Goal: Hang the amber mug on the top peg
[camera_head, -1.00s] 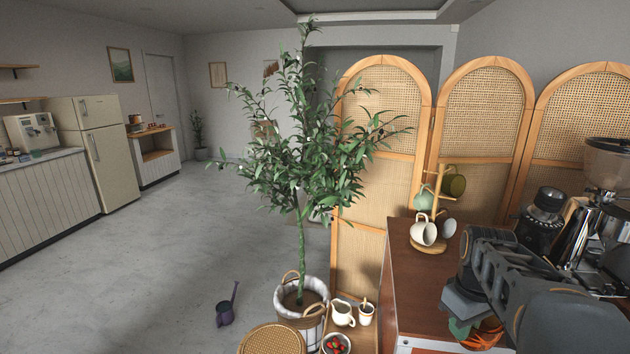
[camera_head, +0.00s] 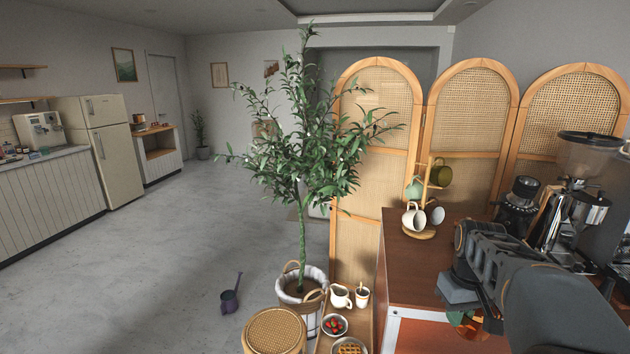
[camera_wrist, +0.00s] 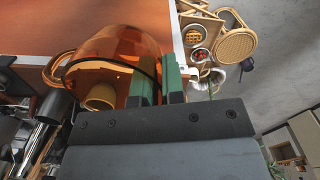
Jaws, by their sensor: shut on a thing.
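The amber mug (camera_wrist: 115,55) is see-through orange glass and shows large in the wrist view, its handle (camera_wrist: 57,68) to the left. My gripper (camera_wrist: 160,82) is shut on the mug's wall with its green fingertips. In the head view my gripper (camera_head: 465,318) is low at the cart's front edge, and the mug (camera_head: 480,327) shows only in part below it. The wooden mug tree (camera_head: 424,195) stands on the cart top, beyond and left of my gripper. An olive mug and a green mug hang on its upper part, and white and grey mugs hang lower.
The brown cart top (camera_head: 405,265) is bare between the mug tree and my gripper. A coffee grinder (camera_head: 580,180) and other coffee gear stand at the right. A potted tree (camera_head: 300,285), a rattan stool (camera_head: 275,330) and a low shelf with food bowls (camera_head: 334,325) are at the left.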

